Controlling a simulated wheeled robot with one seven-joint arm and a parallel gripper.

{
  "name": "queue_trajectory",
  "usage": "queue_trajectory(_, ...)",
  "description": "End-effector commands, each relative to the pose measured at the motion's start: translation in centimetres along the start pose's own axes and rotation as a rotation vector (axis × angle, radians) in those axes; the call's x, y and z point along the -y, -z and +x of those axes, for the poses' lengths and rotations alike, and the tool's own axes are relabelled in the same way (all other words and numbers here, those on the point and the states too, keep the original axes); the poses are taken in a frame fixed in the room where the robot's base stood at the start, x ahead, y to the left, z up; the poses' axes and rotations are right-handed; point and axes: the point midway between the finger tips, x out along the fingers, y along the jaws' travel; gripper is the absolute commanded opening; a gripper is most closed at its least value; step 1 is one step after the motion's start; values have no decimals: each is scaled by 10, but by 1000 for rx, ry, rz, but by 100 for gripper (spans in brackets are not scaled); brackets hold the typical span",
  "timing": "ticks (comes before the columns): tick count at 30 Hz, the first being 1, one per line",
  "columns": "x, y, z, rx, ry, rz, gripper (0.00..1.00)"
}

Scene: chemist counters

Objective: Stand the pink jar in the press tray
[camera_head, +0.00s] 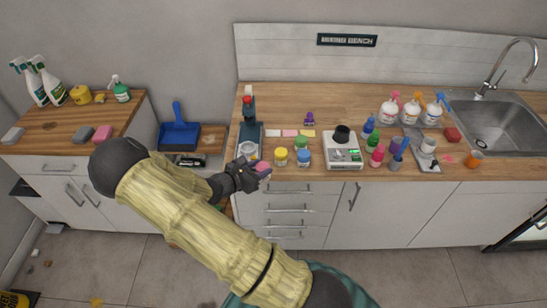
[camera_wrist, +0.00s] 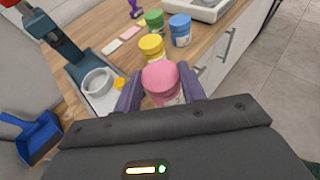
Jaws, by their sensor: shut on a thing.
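The pink jar (camera_wrist: 160,84) is held between the two fingers of my gripper (camera_wrist: 160,97), shut on it, in the wrist view. In the head view my gripper (camera_head: 255,172) and the pink jar (camera_head: 263,168) are at the counter's front edge, just right of the press. The press (camera_head: 248,110) is a dark blue-grey stand with a red top. Its pale tray (camera_wrist: 98,100) shows in the wrist view to the left of the jar, with a round white ring (camera_wrist: 97,80) on it. The jar is apart from the ring. A small yellow item (camera_wrist: 120,84) lies beside the ring.
Yellow (camera_head: 281,156), green (camera_head: 301,143) and blue (camera_head: 304,157) jars stand right of my gripper. A white scale (camera_head: 342,152) stands beyond them. Coloured cards (camera_head: 290,133) lie behind. A blue dustpan (camera_head: 179,134) is left of the counter. Pump bottles and a sink (camera_head: 495,125) are far right.

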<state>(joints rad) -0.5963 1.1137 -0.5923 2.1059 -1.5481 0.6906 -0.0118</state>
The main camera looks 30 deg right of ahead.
Motion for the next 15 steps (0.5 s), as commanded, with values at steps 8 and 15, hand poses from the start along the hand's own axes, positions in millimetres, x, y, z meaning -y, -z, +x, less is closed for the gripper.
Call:
queue_trajectory(8,-10,76,-74,-14,-242,-101,18)
queue_trajectory(15,-5,108,-105,-35,-347,-138,18)
